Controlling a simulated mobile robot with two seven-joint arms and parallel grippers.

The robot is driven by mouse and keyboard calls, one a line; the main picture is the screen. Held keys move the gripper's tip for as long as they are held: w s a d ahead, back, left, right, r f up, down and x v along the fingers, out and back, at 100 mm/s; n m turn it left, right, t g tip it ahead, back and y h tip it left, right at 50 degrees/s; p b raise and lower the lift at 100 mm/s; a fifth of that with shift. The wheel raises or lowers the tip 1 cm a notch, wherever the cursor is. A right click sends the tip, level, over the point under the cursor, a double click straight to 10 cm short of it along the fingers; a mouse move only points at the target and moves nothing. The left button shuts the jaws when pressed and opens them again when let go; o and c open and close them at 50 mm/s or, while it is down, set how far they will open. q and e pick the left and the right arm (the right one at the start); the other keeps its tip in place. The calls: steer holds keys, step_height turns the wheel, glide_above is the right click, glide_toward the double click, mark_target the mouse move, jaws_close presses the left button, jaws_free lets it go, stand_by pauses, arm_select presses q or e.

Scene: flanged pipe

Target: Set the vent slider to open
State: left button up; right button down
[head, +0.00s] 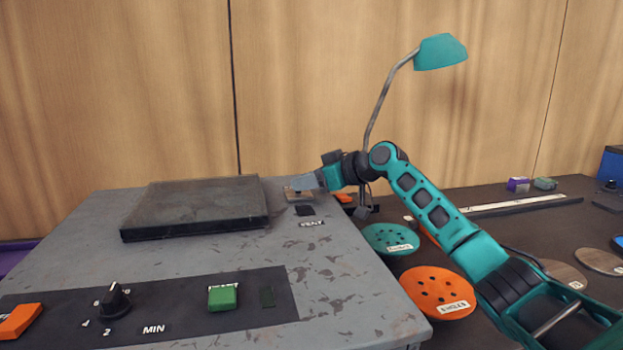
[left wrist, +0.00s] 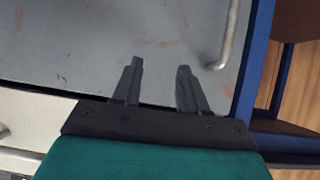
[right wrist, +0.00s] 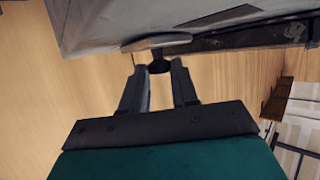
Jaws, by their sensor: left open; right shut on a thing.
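The vent slider (head: 299,194) is on the far right part of the grey worktop, behind the white VENT label (head: 311,223). My right gripper (head: 304,183) reaches it from the right, and its fingers cover part of it. In the right wrist view the right fingers (right wrist: 160,70) are shut on a small dark knob (right wrist: 158,65), which I take to be the slider's. The slider's exact position along its track is hard to tell. My left gripper (left wrist: 158,68) is open and empty in the left wrist view, in front of a grey panel. It is not visible in the head view.
A dark raised plate (head: 197,205) lies left of the slider. A control strip with a black dial (head: 115,300), green button (head: 222,296) and orange switch (head: 20,320) is nearer. Teal (head: 390,238) and orange discs (head: 437,292) and a lamp (head: 440,53) are right. A metal handle (left wrist: 229,35) is beside the left gripper.

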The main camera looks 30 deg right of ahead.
steer(key=shift+w+d+r, duration=0.15)
steer(key=shift+w+d, duration=0.05)
steer(key=shift+w, duration=0.4)
steer(key=shift+d+r, duration=0.1)
steer(key=c, duration=1.3)
jaws_free()
steer(key=o, duration=0.4)
steer(key=shift+w, duration=0.15)
steer(key=shift+f, duration=0.2)
steer(key=v, duration=1.3)
